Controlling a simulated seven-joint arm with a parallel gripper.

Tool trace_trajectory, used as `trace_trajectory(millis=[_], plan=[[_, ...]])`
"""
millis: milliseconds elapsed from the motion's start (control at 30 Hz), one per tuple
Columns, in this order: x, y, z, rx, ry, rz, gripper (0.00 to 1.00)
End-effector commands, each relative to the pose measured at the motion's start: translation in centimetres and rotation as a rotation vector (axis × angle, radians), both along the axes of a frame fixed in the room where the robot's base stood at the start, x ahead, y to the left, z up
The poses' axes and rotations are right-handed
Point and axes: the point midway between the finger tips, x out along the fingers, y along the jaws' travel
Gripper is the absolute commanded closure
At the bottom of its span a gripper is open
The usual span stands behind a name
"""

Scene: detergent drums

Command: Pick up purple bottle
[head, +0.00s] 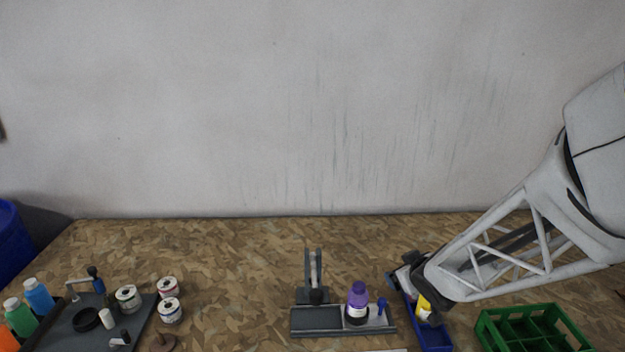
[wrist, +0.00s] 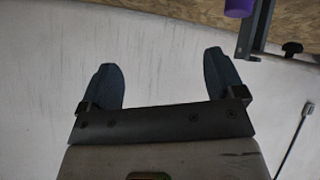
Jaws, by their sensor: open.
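A blue-handled item (head: 382,306) stands close right of the bottle. A blue tray (head: 435,338) with a yellow bottle (head: 424,308) and a green crate (head: 530,325) lie further right. Cans (head: 168,310) and a dark board (head: 85,335) are at left. The back table is clear.

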Motion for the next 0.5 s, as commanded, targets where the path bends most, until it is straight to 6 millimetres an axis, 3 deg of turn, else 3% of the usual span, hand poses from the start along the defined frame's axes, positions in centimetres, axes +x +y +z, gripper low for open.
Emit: trace_trajectory(millis=[233, 500], plan=[[1.6, 1.7, -5.2, 0.120, -0.073, 0.212, 0.12], [0.7, 4.0, -9.5, 0.308, -0.121, 0.415, 0.12]])
